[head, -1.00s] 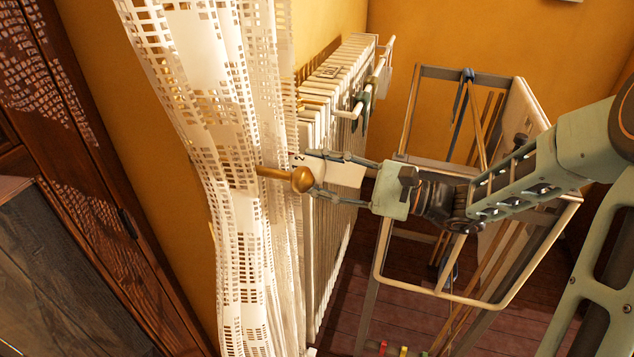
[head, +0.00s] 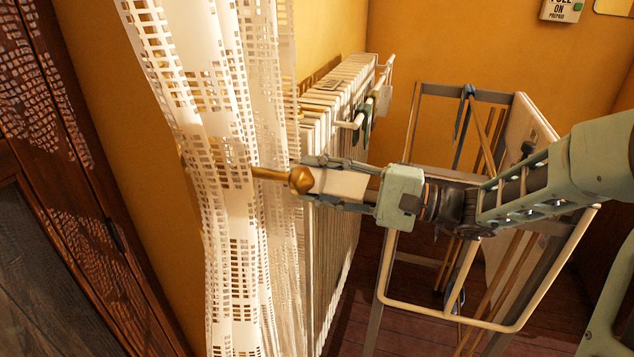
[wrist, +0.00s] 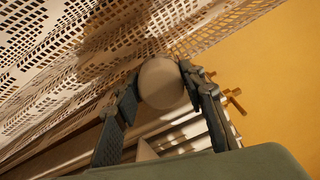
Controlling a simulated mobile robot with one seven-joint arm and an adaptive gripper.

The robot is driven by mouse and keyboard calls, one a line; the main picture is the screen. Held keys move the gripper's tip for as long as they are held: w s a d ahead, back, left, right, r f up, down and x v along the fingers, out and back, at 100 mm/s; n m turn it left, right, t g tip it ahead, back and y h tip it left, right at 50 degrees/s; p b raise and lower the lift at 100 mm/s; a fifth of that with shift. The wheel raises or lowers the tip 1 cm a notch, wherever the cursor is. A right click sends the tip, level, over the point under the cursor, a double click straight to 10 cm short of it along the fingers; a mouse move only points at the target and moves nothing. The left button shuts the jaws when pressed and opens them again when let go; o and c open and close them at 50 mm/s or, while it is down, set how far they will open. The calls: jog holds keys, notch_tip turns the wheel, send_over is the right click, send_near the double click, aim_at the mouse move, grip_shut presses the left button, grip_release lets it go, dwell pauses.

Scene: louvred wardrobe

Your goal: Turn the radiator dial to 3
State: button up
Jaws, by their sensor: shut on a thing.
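My gripper (head: 306,181) reaches left across the room towards the curtain, its fingers close together. In the wrist view my gripper (wrist: 160,80) has its two dark fingers on either side of a round, pale dial (wrist: 162,83), which fills the space between the tips. In the head view a brass ball (head: 300,180) on a brass rod (head: 270,173) shows at the fingertips, and a pale patch lies between the fingers. I can read no number on the dial now. The white radiator (head: 335,240) stands along the wall behind my gripper.
A white openwork curtain (head: 225,200) hangs close to the fingertips. A rail (head: 350,124) runs along the radiator. A drying rack or frame (head: 460,310) stands under my arm. A dark wooden wardrobe (head: 50,170) is at left.

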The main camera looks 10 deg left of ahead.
jog(key=o, duration=1.2)
jog(key=shift+c, duration=0.2)
jog(key=d, duration=1.2)
jog(key=shift+s+f, duration=0.25)
jog(key=shift+s, duration=0.1)
